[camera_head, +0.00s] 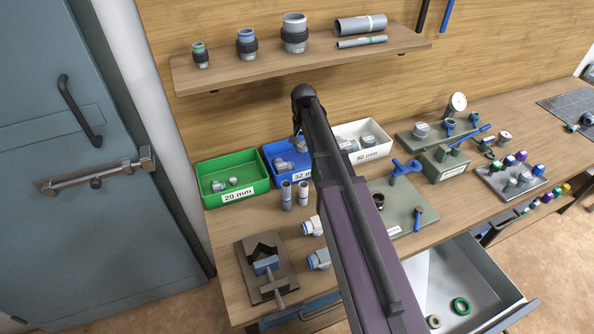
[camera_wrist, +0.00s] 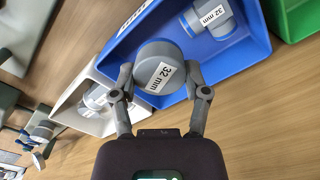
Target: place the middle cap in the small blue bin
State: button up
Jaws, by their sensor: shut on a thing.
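My gripper (camera_wrist: 160,82) is shut on a grey round cap (camera_wrist: 158,64) with a white "32 mm" label, held between its two fingers. In the wrist view the cap appears over the blue bin (camera_wrist: 235,62); I cannot tell its exact height. In the head view the blue bin (camera_head: 283,178) stands between the green and white bins, with a "32 mm" label on its front. My gripper (camera_head: 298,138) hangs over it, and my arm covers its right part. Another grey fitting (camera_wrist: 208,18) marked "32 mm" lies inside the bin.
The green 20 mm bin (camera_head: 232,197) is on the left and the white 50 mm bin (camera_head: 370,154) on the right. A shelf (camera_head: 270,72) with fittings is above. Two upright grey fittings (camera_head: 287,195) and a vice (camera_head: 267,270) stand in front. An open drawer (camera_head: 490,262) is below.

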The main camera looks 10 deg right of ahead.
jog(key=w+f+m+b, duration=0.2)
jog(key=w+f+m, duration=0.1)
jog(key=w+m, duration=0.1)
jog(key=shift+w+a, duration=0.2)
jog(key=shift+w, duration=0.65)
jog(key=b, duration=0.7)
send_over(298, 164)
notch_tip(298, 164, down, 6)
jog(key=shift+d+f, duration=0.1)
jog(key=shift+f, duration=0.05)
jog(key=shift+f, duration=0.1)
jog(key=shift+f+b, duration=1.65)
jog(key=shift+f, duration=0.1)
jog(key=shift+f, duration=0.2)
jog(key=o, duration=1)
jog(key=shift+r, duration=0.1)
jog(key=shift+r, duration=0.2)
